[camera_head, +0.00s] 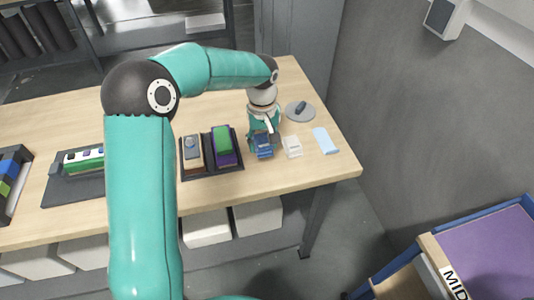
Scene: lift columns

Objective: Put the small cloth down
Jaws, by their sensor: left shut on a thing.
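My left gripper (263,138) is over the right part of the wooden table, pointing down near its front edge. It is shut on a small dark blue thing, which I take to be the small cloth (264,152). The fingers partly hide it, and I cannot tell whether it touches the table top. A flat light blue piece (325,141), like a folded cloth, lies on the table further right. A small white piece (292,147) lies between it and the gripper. My right gripper is not in view.
A grey round disc with a dark handle (300,110) lies behind the white piece. A black tray (212,167) with two blocks stands left of the gripper. More dark trays are at the table's left. A purple-topped stand (490,250) is at lower right. The table's right corner is bare.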

